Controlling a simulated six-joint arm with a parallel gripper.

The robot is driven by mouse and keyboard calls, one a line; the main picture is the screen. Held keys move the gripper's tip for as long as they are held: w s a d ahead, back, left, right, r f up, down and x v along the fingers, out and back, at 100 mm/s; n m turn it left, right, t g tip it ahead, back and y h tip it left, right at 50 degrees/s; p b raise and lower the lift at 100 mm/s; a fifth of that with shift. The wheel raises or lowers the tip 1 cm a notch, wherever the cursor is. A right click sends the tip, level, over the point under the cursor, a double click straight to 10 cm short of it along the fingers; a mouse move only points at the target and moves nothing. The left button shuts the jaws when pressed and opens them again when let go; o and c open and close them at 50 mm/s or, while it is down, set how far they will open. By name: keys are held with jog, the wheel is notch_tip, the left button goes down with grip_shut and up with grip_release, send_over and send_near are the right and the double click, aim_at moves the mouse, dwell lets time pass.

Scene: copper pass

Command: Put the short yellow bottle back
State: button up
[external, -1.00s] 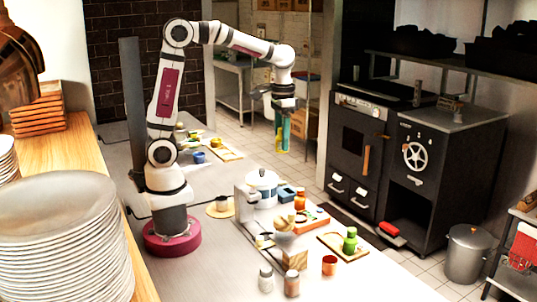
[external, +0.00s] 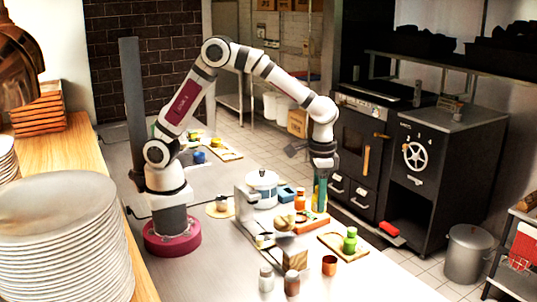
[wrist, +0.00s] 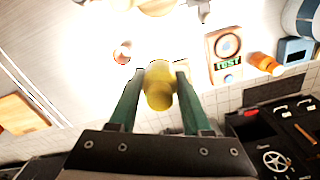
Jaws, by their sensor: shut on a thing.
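The short yellow bottle (wrist: 158,90) is between the two green fingers of my gripper (wrist: 157,84) in the wrist view. My gripper is shut on it. In the external view my gripper (external: 321,192) points down, just right of the orange bottle (external: 300,201) and above the far edge of the counter. The held bottle is mostly hidden by the fingers there. The orange tray (external: 313,224) lies below and in front of the gripper. It also shows in the wrist view with a label (wrist: 228,63).
A white pot (external: 262,188) and a blue box (external: 287,194) stand left of the gripper. A green bottle (external: 350,242) stands on a wooden board (external: 333,240), near an orange cup (external: 329,265). Two shakers are at the front. The back-left board (external: 229,154) has small yellow things near it.

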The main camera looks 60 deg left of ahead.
notch_tip(320, 180, down, 2)
jog(key=s+d, duration=0.2)
jog(key=d, duration=0.1)
jog(key=shift+m, duration=0.3)
jog(key=w+a+f, duration=0.1)
jog(key=w+f, duration=0.1)
jog(key=w, duration=0.1)
jog(key=w+a+f, duration=0.2)
jog(key=w+f, duration=0.1)
jog(key=w+a+f, duration=0.2)
jog(key=w, duration=0.2)
jog(key=shift+a+f, duration=0.15)
jog(key=shift+a, duration=0.1)
jog(key=shift+f, duration=1.9)
jog(key=o, duration=1.1)
jog(key=shift+f, duration=0.15)
